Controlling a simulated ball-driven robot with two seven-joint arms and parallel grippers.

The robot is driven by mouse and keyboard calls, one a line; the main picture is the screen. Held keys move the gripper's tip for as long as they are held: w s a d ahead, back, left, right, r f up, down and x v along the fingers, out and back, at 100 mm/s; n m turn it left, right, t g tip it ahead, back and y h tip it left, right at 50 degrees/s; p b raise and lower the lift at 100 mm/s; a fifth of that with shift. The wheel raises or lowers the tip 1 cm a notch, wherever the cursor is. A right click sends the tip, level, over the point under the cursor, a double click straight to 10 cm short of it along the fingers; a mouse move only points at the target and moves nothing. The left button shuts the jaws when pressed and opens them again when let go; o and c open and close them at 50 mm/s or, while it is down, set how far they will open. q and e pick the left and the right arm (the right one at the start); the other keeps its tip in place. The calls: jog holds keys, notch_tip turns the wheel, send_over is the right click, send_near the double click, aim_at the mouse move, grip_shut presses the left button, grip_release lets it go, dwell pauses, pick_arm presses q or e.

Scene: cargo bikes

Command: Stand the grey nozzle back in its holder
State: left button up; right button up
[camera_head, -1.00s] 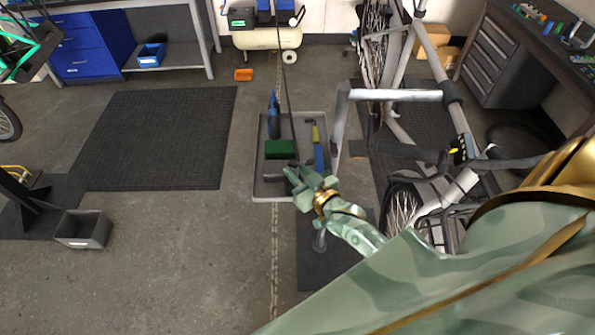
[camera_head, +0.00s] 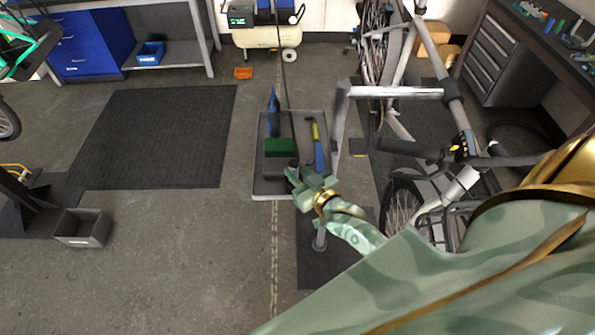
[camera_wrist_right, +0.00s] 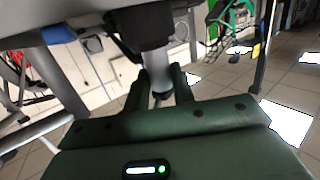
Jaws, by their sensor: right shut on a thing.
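My right gripper (camera_head: 296,178) is at the near edge of a grey tray (camera_head: 262,187). The right wrist view shows its two dark green fingers (camera_wrist_right: 158,88) closed around a light grey cylinder, the grey nozzle (camera_wrist_right: 154,65), with a dark part above it. In the head view the nozzle is mostly hidden; a small dark shape shows at the fingertips. A green-topped block (camera_head: 280,147) stands in the tray just beyond the gripper. I cannot tell which thing is the holder, or whether the nozzle touches it. My left gripper is not in view.
A blue tool (camera_head: 273,112) and a blue and yellow tool (camera_head: 317,150) are in the tray. A bike frame and handlebar (camera_head: 395,92) stand close on the right. A grey bin (camera_head: 84,228) is at left. The floor between is clear.

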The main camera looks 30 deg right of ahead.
jog(key=shift+f, duration=0.4)
jog(key=o, duration=1.1)
jog(key=shift+s, duration=0.1)
jog(key=shift+s+d+r+p, duration=0.15)
jog(key=shift+s+p, duration=0.45)
jog(key=shift+s, duration=0.6)
jog(key=shift+s+a+r+p, duration=0.1)
jog(key=shift+s+r+p, duration=0.15)
jog(key=shift+s+p, duration=0.6)
jog(key=s, duration=0.2)
jog(key=s+p, duration=0.1)
jog(key=s, duration=0.2)
jog(key=shift+s+d+r, duration=0.15)
jog(key=shift+s+r, duration=0.1)
jog(key=shift+s, duration=0.05)
